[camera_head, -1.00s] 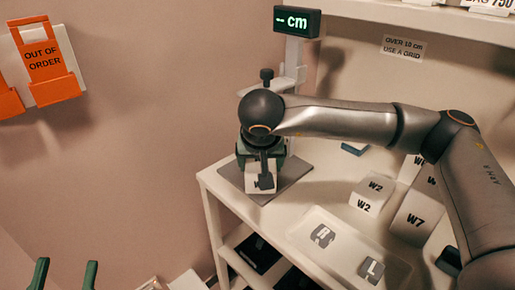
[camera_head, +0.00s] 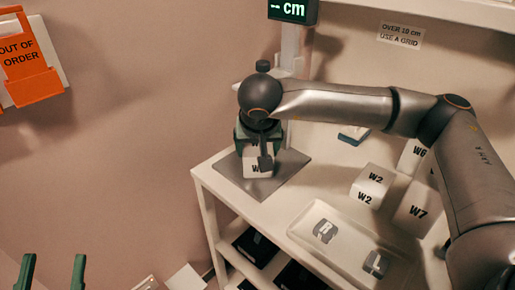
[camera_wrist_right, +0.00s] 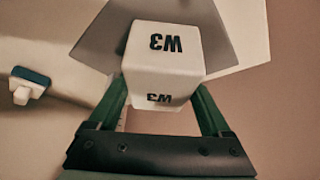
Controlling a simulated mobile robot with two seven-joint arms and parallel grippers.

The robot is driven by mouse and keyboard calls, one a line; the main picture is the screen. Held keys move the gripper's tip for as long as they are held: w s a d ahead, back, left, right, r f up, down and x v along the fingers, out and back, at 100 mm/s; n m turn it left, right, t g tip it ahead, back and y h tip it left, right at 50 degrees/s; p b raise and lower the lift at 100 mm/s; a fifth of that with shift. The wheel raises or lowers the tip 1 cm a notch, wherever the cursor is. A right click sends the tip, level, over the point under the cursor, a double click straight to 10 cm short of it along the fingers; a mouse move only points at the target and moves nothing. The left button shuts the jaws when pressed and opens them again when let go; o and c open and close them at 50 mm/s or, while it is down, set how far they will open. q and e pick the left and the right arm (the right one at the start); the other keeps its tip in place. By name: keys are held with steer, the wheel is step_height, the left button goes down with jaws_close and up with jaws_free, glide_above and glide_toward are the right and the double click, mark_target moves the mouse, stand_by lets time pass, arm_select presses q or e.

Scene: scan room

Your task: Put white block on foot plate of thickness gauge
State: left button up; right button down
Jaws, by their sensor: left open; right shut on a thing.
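The white block (camera_head: 257,163), marked W3 in the right wrist view (camera_wrist_right: 165,58), is between the fingers of my right gripper (camera_head: 260,150), which is shut on it. The grey foot plate (camera_head: 286,179) of the thickness gauge lies at the table's left corner, below the block. I cannot tell whether the block touches the plate. The gauge column (camera_head: 291,50) rises behind my wrist, and its display (camera_head: 292,10) shows dashes and "cm". My left gripper (camera_head: 53,258) is open and empty at the bottom left, away from the table.
White blocks W2 (camera_head: 371,187), W7 (camera_head: 418,208) and W6 (camera_head: 413,154) stand on the table to the right. A white tray (camera_head: 330,250) holds grey pieces marked R and L. An orange "out of order" sign (camera_head: 25,75) hangs on the left wall. Dark items lie on the shelf below.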

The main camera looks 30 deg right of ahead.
mark_target(257, 145)
arm_select(q)
steer(key=shift+r, duration=0.15)
arm_select(e)
jaws_free()
steer(key=shift+r, duration=0.1)
steer(key=p+v, duration=0.1)
steer(key=v, duration=0.2)
steer(key=shift+a+r, duration=0.1)
steer(key=shift+r, duration=0.15)
arm_select(q)
step_height(257, 145, down, 7)
steer(key=w+n+g+y, duration=0.2)
steer(key=shift+a+y, duration=0.3)
steer(key=shift+y, duration=0.1)
arm_select(e)
steer(key=s+a, duration=0.1)
steer(key=s, duration=0.2)
steer(key=s+a, duration=0.2)
steer(key=s, duration=0.2)
steer(key=s+a, duration=0.2)
steer(key=s, duration=0.1)
steer(key=shift+s+f, duration=0.2)
steer(key=shift+s, duration=0.2)
